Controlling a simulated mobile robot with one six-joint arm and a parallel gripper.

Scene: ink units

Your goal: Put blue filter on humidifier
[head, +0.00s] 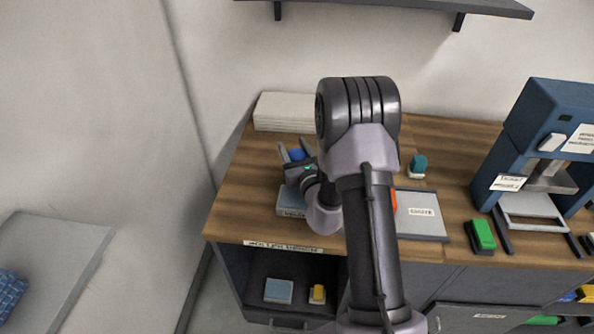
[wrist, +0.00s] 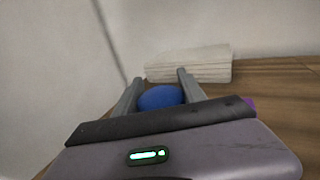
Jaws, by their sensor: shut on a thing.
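My gripper (head: 294,149) is above the left part of the wooden worktop, pointing toward the back wall. It is shut on a blue rounded piece (head: 297,155), which matches the blue filter by colour. In the wrist view, the blue piece (wrist: 160,97) sits between the two grey fingers (wrist: 158,90); its lower part is hidden by the gripper body. A pale blue box (head: 290,201) with a small label stands below and left of my wrist, partly hidden by it. I cannot tell which thing is the humidifier.
A white layered stack (head: 284,111) lies at the worktop's back left. A grey labelled tray (head: 421,226), a teal piece (head: 418,166), a green block (head: 481,236) and a dark blue press (head: 545,130) are to the right. A shelf (head: 400,5) hangs above.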

